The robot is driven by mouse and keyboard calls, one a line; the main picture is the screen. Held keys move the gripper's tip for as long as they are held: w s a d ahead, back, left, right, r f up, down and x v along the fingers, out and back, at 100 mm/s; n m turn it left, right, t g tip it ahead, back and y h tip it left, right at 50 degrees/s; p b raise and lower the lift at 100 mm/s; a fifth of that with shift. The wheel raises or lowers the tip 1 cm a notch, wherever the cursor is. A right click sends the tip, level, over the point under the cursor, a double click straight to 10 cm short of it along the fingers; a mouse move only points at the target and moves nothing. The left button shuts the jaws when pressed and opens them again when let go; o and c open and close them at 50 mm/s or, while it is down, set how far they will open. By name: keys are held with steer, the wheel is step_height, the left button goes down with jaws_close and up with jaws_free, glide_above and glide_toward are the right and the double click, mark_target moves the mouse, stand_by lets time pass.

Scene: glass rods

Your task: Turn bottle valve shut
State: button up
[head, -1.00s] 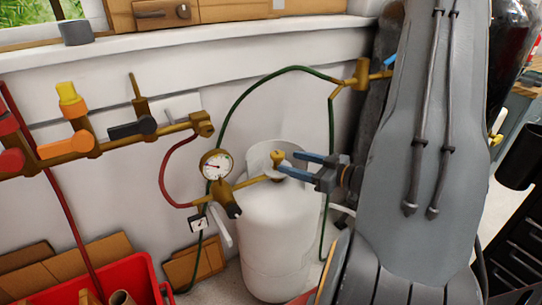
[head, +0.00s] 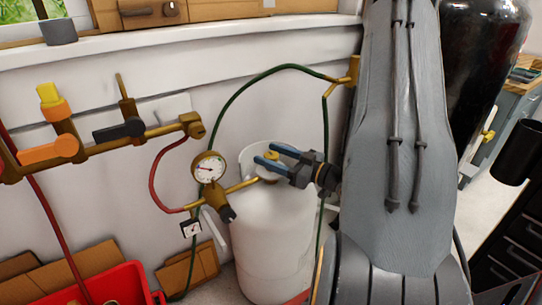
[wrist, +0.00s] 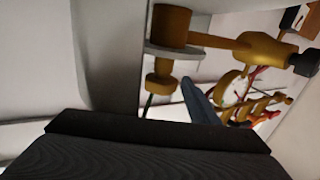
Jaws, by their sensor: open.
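The bottle (head: 272,238) is a white gas cylinder standing on the floor against the wall, with a raised collar at its top. Its brass valve knob (head: 271,156) shows at the top of the bottle. My gripper (head: 264,153) is open, and its two blue fingers lie on either side of the knob in the head view. Whether they touch it I cannot tell. In the wrist view, brass valve parts (wrist: 172,25) show at the top, one blue finger (wrist: 200,105) shows at the centre, and my dark gripper body fills the bottom.
A pressure gauge (head: 208,167) on brass fittings sits just left of the bottle. A green hose (head: 240,92) arches behind it. A brass manifold (head: 160,130) with coloured levers is on the left wall. A red crate (head: 115,284) and cardboard lie lower left.

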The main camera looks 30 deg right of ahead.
steer(key=c, duration=1)
steer(key=shift+c, duration=0.2)
steer(key=shift+a+m, duration=0.1)
steer(key=shift+m, duration=0.2)
steer(key=m+t+h, duration=0.1)
steer(key=m+h, duration=0.1)
steer(key=h, duration=0.2)
steer(key=shift+a+p, duration=0.1)
steer(key=shift+p, duration=0.3)
steer(key=m+h, duration=0.2)
steer(key=h, duration=0.2)
steer(key=m+h, duration=0.3)
steer(key=h, duration=0.1)
steer(key=shift+w+m, duration=0.1)
steer(key=shift+m, duration=0.2)
steer(key=m+g+h, duration=0.1)
steer(key=m+h, duration=0.1)
steer(key=h, duration=0.1)
steer(key=m+g+h, duration=0.1)
steer(key=m+h, duration=0.1)
steer(key=h, duration=0.1)
steer(key=shift+g+b, duration=0.3)
steer(key=shift+d+m+g+h, duration=0.2)
steer(key=shift+m+g+h, duration=1.75)
steer(key=shift+h, duration=0.25)
